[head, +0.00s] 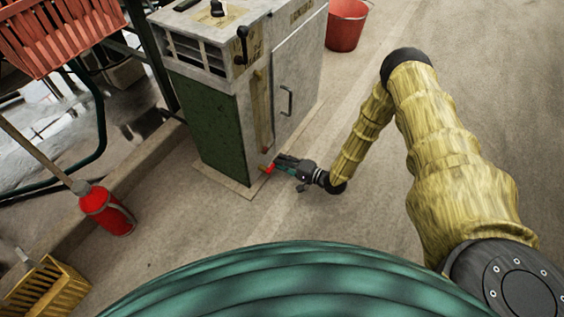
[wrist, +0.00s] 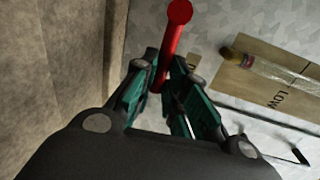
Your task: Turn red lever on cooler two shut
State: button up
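The cooler is a pale metal cabinet (head: 226,65) with a green side panel (head: 209,128). The frames show no number on it that I can read. The red lever (head: 269,169) is low at its near corner. In the wrist view the red lever (wrist: 172,45) is a rod with a round knob, sticking up past my fingertips. My gripper (head: 281,165) is low beside the cabinet. In the wrist view my gripper (wrist: 163,72) has its fingers drawn in close on both sides of the lever.
A tan plate marked "LOW" (wrist: 279,97) with a glass tube lies right of the lever. The cabinet door has a handle (head: 286,101). A red bucket (head: 346,25) stands behind. A red canister (head: 107,210) and yellow crate (head: 47,289) are left. Floor right is clear.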

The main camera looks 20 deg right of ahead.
jog(key=o, duration=0.4)
jog(key=v, duration=1.2)
jog(key=shift+w, duration=0.1)
